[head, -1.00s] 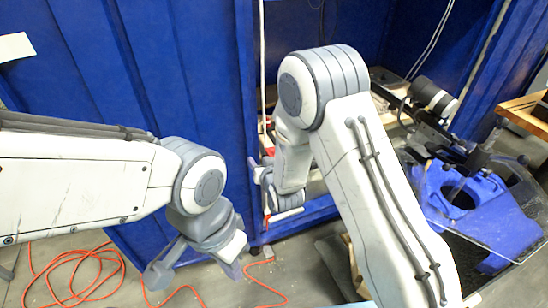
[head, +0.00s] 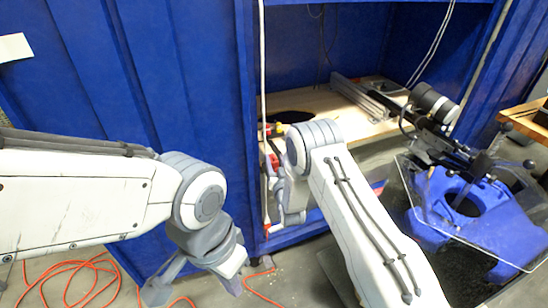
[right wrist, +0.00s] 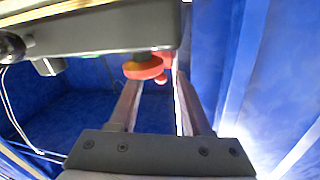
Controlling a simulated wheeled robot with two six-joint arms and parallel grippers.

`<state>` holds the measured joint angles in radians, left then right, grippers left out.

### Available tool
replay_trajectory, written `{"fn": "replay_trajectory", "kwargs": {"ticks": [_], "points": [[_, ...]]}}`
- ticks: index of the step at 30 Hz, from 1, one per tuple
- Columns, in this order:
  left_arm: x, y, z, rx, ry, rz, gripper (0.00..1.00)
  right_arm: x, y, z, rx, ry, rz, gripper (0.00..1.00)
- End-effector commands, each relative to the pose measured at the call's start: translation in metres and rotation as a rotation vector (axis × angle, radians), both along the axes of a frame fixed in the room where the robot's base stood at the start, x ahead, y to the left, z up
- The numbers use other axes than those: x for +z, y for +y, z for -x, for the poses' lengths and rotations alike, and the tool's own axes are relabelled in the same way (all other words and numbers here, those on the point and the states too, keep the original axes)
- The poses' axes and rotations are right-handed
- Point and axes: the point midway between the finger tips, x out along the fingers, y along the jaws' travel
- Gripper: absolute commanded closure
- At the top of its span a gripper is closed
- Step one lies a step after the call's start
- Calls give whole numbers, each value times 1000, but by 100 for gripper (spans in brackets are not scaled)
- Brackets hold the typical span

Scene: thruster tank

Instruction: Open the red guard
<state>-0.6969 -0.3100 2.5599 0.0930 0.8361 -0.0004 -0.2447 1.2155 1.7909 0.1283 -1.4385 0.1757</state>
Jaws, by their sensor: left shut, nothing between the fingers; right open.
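Red parts (head: 269,161) show at the left post of the blue cabinet opening, just beyond my right gripper (head: 276,192). They are small and partly covered by my arm, so I cannot tell which is the guard or how it stands. In the right wrist view, a red round part (right wrist: 143,68) hangs under a grey box (right wrist: 90,40), with more red beside it. My right gripper's fingers (right wrist: 157,85) are apart and point toward these red parts. I see no grip on them. My left gripper (head: 233,284) is shut and empty, low in front of the blue wall.
A wooden shelf (head: 345,122) inside the cabinet carries metal rails and a dark round opening. A blue fixture (head: 460,205) with a clear plate stands at the right. An orange cable (head: 75,275) lies on the floor at the lower left.

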Motion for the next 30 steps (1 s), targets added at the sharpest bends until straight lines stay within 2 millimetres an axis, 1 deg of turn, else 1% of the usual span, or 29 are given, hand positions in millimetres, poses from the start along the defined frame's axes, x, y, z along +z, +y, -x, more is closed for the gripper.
{"fn": "replay_trajectory", "kwargs": {"ticks": [3,6,14,15,17,18,19,30], "points": [[1,0,0,0,0,0,100,-1,1,-11,0,1,0,52],[1,0,0,0,0,0,100,0,2,-16,0,1,0,52],[1,0,0,0,0,0,100,-1,2,-18,0,2,0,52],[1,0,0,0,0,0,100,-1,2,-17,0,2,0,55],[1,0,0,0,0,0,100,-1,2,-17,0,2,0,78],[1,0,0,0,0,0,100,-1,2,-17,0,2,0,94],[1,0,0,0,0,0,100,-1,2,-17,0,2,0,100],[1,0,0,0,0,0,100,0,2,-17,-1,2,0,100]]}}
